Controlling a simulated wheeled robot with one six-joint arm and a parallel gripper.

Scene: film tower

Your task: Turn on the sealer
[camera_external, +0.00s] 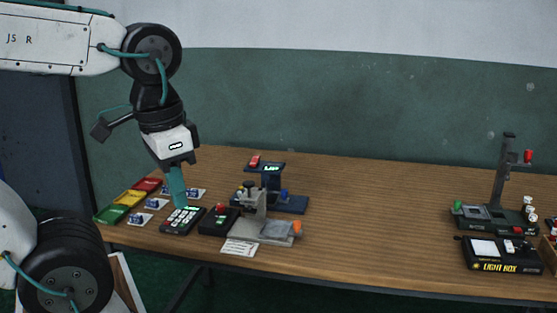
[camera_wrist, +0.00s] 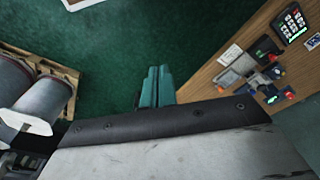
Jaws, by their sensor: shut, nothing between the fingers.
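No label reading "sealer" is legible, so I cannot tell for sure which device it is. A small black box (camera_external: 218,220) with a red and a green button stands beside a grey metal device (camera_external: 262,232) with an orange knob. Behind them is a blue machine (camera_external: 287,204) with a lit display and a red switch on top. My gripper (camera_external: 180,205) has its teal fingers together, empty, pointing down. It overlaps the keypad in the external view, but the wrist view shows the fingers (camera_wrist: 156,72) over green floor, apart from the table's devices.
A black keypad (camera_external: 183,221) is left of the box; it also shows in the wrist view (camera_wrist: 291,22). Red, yellow and green trays (camera_external: 129,199) and small cards lie farther left. A light box (camera_external: 500,256) and a stand (camera_external: 497,190) are at right. The table middle (camera_external: 380,220) is clear.

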